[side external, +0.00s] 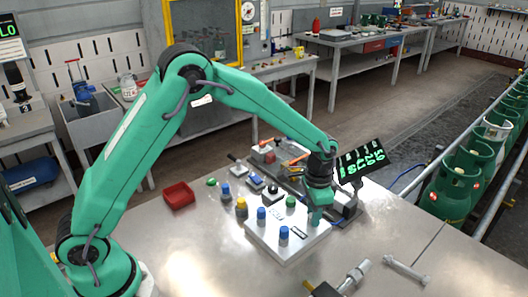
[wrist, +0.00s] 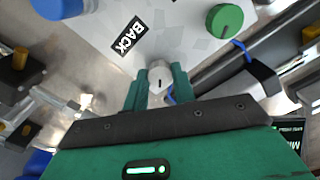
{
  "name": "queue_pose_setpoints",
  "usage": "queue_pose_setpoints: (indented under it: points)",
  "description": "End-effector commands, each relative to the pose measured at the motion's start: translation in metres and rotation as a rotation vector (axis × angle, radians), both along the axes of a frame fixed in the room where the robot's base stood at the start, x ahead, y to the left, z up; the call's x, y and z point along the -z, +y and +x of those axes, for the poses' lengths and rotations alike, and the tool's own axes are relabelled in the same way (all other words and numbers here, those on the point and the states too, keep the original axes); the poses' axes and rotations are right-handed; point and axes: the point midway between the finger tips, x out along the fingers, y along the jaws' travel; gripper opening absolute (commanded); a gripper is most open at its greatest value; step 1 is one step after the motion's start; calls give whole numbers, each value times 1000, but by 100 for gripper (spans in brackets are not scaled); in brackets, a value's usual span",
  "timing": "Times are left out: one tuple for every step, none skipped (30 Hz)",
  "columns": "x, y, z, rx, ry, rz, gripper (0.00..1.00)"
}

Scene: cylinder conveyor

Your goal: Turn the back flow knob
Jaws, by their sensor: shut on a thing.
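The white control panel (side external: 270,243) lies on the metal table and carries several coloured knobs. In the wrist view, a small grey-white knob (wrist: 160,73) with a dark pointer mark stands near the panel's edge, close to the black BACK label (wrist: 127,37). My gripper (wrist: 159,84) is shut on this knob, one green finger on each side of it. In the side external view, my gripper (side external: 318,220) points down at the panel's right end and hides the knob.
A green knob (side external: 291,202) and blue knobs (side external: 262,214) and (side external: 283,233) stand on the panel near my gripper. A dark display (side external: 362,161) stands behind it. A red tray (side external: 179,195) lies to the left. Metal fittings (side external: 354,278) lie at the front right.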

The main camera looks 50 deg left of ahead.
Motion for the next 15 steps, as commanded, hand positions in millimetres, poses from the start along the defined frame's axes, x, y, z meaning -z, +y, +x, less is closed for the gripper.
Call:
queue_pose_setpoints:
  points:
    - [-1,0,0,28,-1,-1,4]
    - [-1,0,0,45,-1,-1,4]
    - [-1,0,0,66,-1,-1,4]
    - [-1,0,0,79,-1,-1,4]
    - [-1,0,0,92,-1,-1,4]
    - [-1,0,0,106,-1,-1,4]
    - [-1,0,0,115,-1,-1,4]
    - [-1,0,0,124,-1,-1,4]
    - [-1,0,0,132,-1,-1,4]
    - [-1,0,0,137,-1,-1,4]
    - [-1,0,0,142,-1,-1,4]
    - [-1,0,0,147,-1,-1,4]
    - [-1,0,0,149,-1,-1,4]
    - [-1,0,0,151,-1,-1,4]
    - [-1,0,0,152,-1,-1,4]
